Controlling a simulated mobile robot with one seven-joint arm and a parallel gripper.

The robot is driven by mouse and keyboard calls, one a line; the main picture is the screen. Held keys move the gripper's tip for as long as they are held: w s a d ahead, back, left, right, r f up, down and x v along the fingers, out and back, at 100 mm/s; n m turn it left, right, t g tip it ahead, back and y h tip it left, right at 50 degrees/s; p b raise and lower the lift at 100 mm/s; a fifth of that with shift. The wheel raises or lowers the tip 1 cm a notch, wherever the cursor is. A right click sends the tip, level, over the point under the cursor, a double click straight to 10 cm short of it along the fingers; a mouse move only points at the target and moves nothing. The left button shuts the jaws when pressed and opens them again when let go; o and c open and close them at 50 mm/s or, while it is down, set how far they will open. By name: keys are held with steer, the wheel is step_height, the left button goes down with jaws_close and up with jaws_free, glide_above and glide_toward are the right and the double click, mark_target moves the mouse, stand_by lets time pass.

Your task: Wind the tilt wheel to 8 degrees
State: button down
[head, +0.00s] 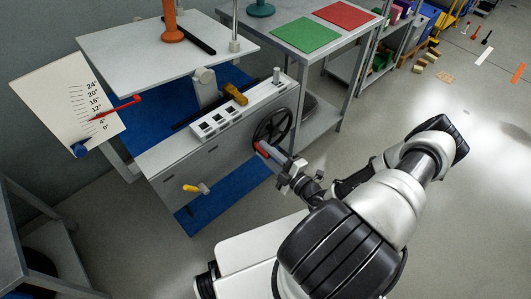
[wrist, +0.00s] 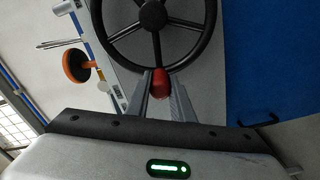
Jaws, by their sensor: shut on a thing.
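The black spoked tilt wheel (head: 272,127) is on the right end of the grey bench body. Its rim and hub also show in the wrist view (wrist: 152,14). My gripper (wrist: 160,95) is shut on the wheel's red handle (wrist: 161,82), one finger on each side. In the head view the red handle (head: 262,149) is at the lower left of the wheel, partly hidden by the gripper. The white angle scale (head: 65,100) stands at left, marked 0 to 24 degrees. Its red pointer (head: 125,104) lies between the 12 and 4 labels, covering the place of the 8.
A white tilted plate (head: 130,45) with an orange post (head: 171,25) is above the bench body. A yellow-handled lever (head: 195,188) sticks out of the bench front. A table with green (head: 306,36) and red mats stands behind.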

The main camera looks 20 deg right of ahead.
steer(key=shift+r, duration=0.1)
stand_by(0.4)
steer(key=c, duration=1.5)
jaws_free()
steer(key=shift+c, duration=0.2)
steer(key=shift+s, duration=0.1)
steer(key=p+v, duration=0.1)
steer(key=v, duration=1.6)
steer(key=shift+s, duration=0.15)
steer(key=shift+d+r, duration=0.1)
